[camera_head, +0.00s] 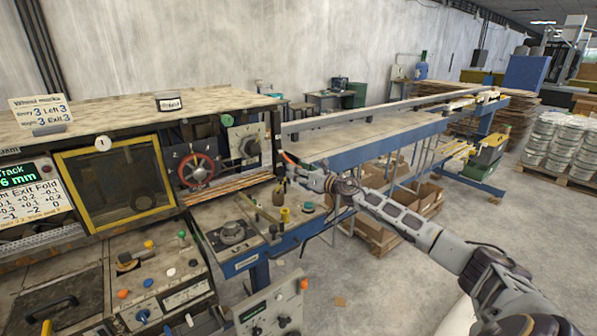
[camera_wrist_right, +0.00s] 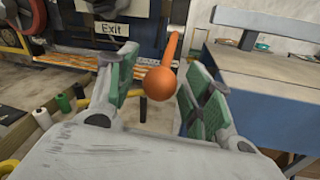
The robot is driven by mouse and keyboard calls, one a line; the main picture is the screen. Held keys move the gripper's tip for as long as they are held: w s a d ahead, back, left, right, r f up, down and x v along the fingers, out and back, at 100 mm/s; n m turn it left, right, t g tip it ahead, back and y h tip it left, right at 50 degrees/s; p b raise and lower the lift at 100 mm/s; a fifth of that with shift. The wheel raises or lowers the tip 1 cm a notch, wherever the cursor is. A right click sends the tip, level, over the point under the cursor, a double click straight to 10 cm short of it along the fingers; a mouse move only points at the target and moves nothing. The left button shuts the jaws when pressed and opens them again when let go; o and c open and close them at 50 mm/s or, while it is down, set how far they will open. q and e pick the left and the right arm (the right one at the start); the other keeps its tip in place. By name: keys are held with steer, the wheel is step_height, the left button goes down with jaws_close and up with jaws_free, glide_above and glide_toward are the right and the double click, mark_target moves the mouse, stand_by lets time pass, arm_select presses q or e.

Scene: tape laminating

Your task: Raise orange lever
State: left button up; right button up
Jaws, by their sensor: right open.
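The orange lever (camera_wrist_right: 164,76) has a round ball end on a tapering stem. In the right wrist view the ball faces the camera and the stem leans up and slightly right. My right gripper (camera_wrist_right: 160,62) is open, with a green-padded finger on each side of the lever. A gap shows between the ball and each finger, so I see no grip. In the head view my right gripper (camera_head: 284,172) is at the right end of the machine, with a bit of the orange lever (camera_head: 290,157) beside it. My left gripper is not in view.
An "Exit" sign (camera_wrist_right: 97,28) is behind the left finger. Spools (camera_wrist_right: 42,117) stand at lower left in the wrist view. A blue-framed table (camera_head: 375,136) extends to the right. The machine has a red handwheel (camera_head: 197,169) and a yellow-framed window (camera_head: 117,183).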

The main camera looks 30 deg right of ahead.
steer(key=shift+c, duration=0.3)
jaws_close()
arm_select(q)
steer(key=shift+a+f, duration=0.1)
arm_select(e)
steer(key=shift+d, duration=0.1)
steer(key=shift+r, duration=0.15)
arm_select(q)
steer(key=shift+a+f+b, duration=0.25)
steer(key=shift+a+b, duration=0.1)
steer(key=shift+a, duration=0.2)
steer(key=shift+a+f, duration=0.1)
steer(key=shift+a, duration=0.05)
arm_select(e)
steer(key=shift+r, duration=0.2)
